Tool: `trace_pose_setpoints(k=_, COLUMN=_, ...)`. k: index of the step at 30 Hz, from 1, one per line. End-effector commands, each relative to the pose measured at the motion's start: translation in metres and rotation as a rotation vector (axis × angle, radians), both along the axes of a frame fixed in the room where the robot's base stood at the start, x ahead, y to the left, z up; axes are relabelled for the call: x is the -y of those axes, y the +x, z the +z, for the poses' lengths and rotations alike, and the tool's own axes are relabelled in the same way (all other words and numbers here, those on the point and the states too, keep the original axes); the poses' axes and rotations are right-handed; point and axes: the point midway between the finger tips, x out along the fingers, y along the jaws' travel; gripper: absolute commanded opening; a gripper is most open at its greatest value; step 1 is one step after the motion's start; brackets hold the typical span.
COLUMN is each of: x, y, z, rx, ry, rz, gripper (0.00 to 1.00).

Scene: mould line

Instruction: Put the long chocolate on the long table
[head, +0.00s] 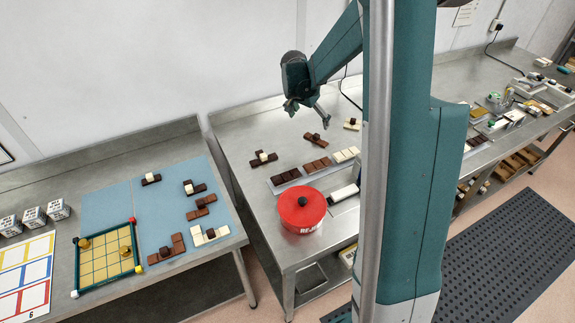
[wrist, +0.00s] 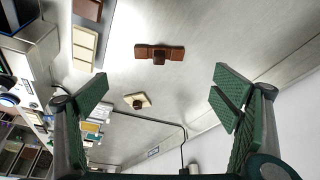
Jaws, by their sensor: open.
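My gripper (head: 304,106) is open and empty, hanging above the back of the middle metal table (head: 232,138). In the wrist view its green fingers (wrist: 165,92) are spread wide. Beyond them lies a long milk-brown chocolate (wrist: 175,53) with a dark knob on it. In the head view this long brown chocolate (head: 321,142) lies just below and right of my gripper, apart from it. A small cream chocolate (wrist: 143,98) with a brown knob lies near it. A dark chocolate (head: 257,162) with a cream knob lies further left. A long metal table (head: 450,82) runs along the wall at right.
A red lidded pot (head: 300,218) stands at the middle table's front. Dark (head: 285,177), brown (head: 317,165) and cream (head: 345,155) bars lie in a row behind it. The left table has a blue mat (head: 158,215) with several chocolates and a green-framed board (head: 105,254). My column hides part of the right.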

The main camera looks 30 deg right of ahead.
Motion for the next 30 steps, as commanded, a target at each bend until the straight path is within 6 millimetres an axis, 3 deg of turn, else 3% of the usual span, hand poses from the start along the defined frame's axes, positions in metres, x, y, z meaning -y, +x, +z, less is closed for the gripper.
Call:
trace_pose_setpoints(k=15, x=-0.071, y=-0.053, z=0.077, rx=0.023, ry=0.002, rz=0.230, gripper=0.88)
trace_pose_setpoints(k=30, x=-0.138, y=-0.121, z=0.132, rx=0.055, ry=-0.008, rz=0.458, gripper=0.88)
